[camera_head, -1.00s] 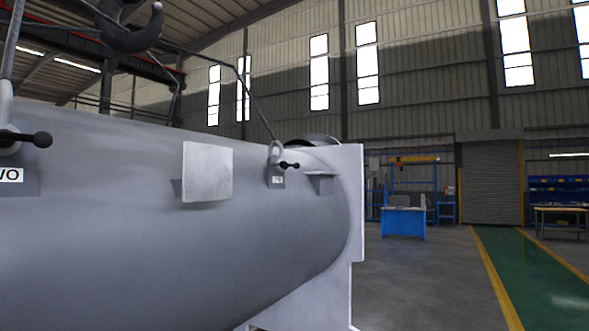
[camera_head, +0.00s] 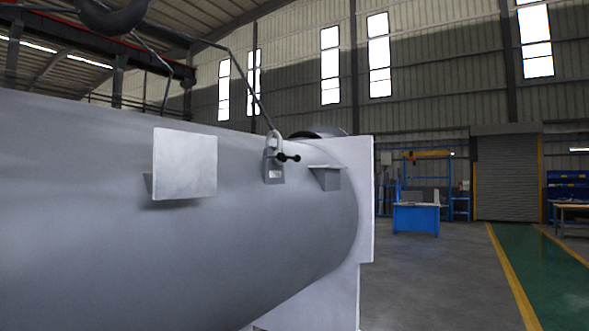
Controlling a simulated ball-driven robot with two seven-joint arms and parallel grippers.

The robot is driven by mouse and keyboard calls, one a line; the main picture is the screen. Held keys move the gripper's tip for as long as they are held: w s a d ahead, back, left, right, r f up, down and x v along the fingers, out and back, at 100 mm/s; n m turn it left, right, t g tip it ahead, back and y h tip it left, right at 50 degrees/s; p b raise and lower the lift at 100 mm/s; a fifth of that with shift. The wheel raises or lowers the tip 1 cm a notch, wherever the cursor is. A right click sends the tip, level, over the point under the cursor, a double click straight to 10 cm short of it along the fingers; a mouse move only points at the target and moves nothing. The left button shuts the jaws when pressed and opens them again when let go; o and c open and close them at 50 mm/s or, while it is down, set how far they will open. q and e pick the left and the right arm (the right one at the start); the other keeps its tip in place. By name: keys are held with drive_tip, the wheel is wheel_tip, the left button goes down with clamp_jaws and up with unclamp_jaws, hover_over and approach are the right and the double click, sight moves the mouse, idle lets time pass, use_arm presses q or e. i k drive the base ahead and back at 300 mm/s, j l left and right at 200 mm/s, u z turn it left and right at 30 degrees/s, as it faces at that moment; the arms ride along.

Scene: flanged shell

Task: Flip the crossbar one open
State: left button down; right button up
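A large grey cylindrical shell (camera_head: 200,250) fills the left and middle of the view, with a flat flange plate (camera_head: 366,200) at its right end. On its upper side sits a lug with a shackle (camera_head: 273,158); a dark crossbar pin with ball ends (camera_head: 289,157) passes through it. A sling line runs up from this shackle to a dark hook (camera_head: 112,16) at the top. A small label is on the lug, too small to read. Neither of my grippers is in view.
Two plates stick out from the shell, a larger square one (camera_head: 186,164) and a small bracket (camera_head: 327,178). To the right is open grey floor (camera_head: 440,280) and a green lane (camera_head: 545,275). A blue workbench (camera_head: 416,218) and a roller door (camera_head: 506,178) stand farther back.

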sight(291, 158)
drive_tip(key=i+l, duration=0.4)
drive_tip(key=i, duration=0.25)
drive_tip(key=i+l+u, duration=0.15)
drive_tip(key=i+l, duration=0.3)
drive_tip(key=i, duration=0.15)
drive_tip(key=i+l, duration=0.5)
drive_tip(key=i+j+u, duration=0.05)
drive_tip(key=i, duration=0.1)
